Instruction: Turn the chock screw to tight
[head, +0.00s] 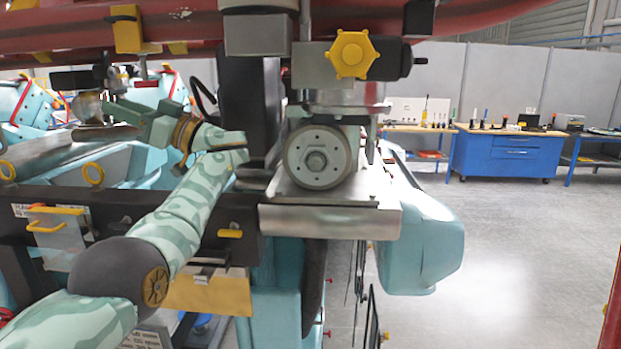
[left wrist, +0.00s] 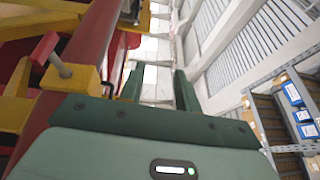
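A screw with a red cross handle and a metal stem (left wrist: 52,53) sits in a yellow block (left wrist: 72,82) beside a red rail, at the left of the left wrist view. It may be the chock screw; I cannot tell for sure. My left gripper (head: 106,119) points left in the head view, below the red rail. In the left wrist view its two dark green fingers (left wrist: 160,85) stand apart with nothing between them. The screw is left of the fingers, apart from them. My right gripper is not in view.
A yellow lobed knob (head: 352,55) and a grey wheel (head: 318,158) are on the bogie near the middle. Red rails (head: 180,30) cross overhead. Teal train bodywork (head: 425,240) flanks the bogie. A blue workbench (head: 510,153) stands far right, with open floor before it.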

